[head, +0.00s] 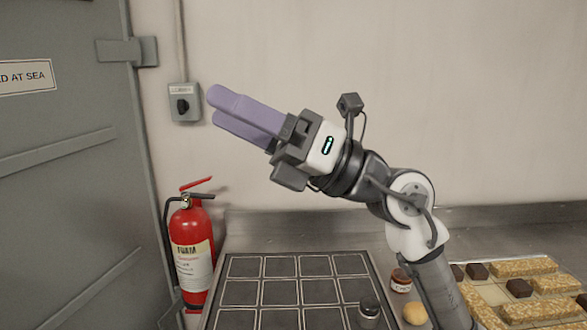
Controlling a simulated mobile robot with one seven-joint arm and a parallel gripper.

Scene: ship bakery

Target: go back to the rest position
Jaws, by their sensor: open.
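My gripper (212,105) is raised in the head view, in front of the pale wall and well above the counter. It points up and to the left. Its two purple fingers are seen almost side-on, with nothing visible between them. My arm rises from the lower right, across the counter.
A red-brown jar (401,280), a round bun (415,313) and bars on a board stand right. A fire extinguisher (192,250) and grey door (65,180) are left.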

